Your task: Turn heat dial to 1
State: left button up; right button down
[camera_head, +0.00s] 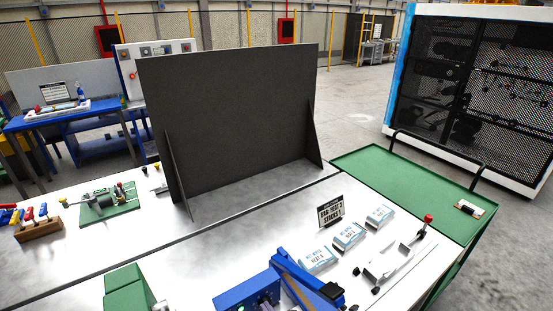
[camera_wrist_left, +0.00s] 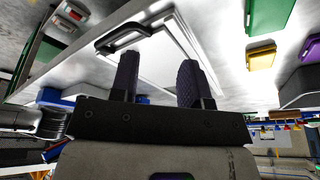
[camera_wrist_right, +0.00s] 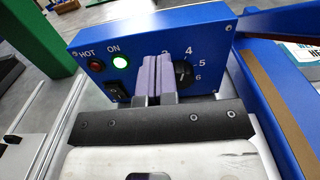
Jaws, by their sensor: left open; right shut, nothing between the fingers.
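The blue heat unit (camera_head: 246,291) stands at the bottom of the head view. In the right wrist view its blue front panel (camera_wrist_right: 205,25) carries a black heat dial (camera_wrist_right: 184,73), with 4, 5 and 6 readable on its right. The dial's left side, lower numbers and pointer are hidden by my right gripper (camera_wrist_right: 154,75). That gripper is shut and empty, its fingers in front of the dial's left part; I cannot tell whether they touch it. My left gripper (camera_wrist_left: 158,64) is open and empty, away from the panel.
The panel has a lit green ON lamp (camera_wrist_right: 121,61), a red HOT lamp (camera_wrist_right: 95,63) and a black rocker switch (camera_wrist_right: 117,91). A blue lever arm (camera_head: 305,283) lies right of the unit. A green block (camera_head: 127,290) is to its left. A dark upright screen (camera_head: 235,110) stands behind.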

pick_arm(q)
jog(key=shift+s+r, duration=0.25)
jog(key=shift+s, duration=0.05)
pick_arm(e)
jog(key=v, duration=0.3)
jog(key=shift+w+f, duration=0.1)
jog(key=shift+f, duration=0.15)
pick_arm(q)
jog(key=shift+w+r, duration=0.1)
pick_arm(e)
jog(key=shift+s+d, duration=0.35)
jog(key=shift+s, duration=0.05)
pick_arm(q)
jog(key=shift+d, duration=0.1)
pick_arm(e)
jog(key=shift+s+f, duration=0.1)
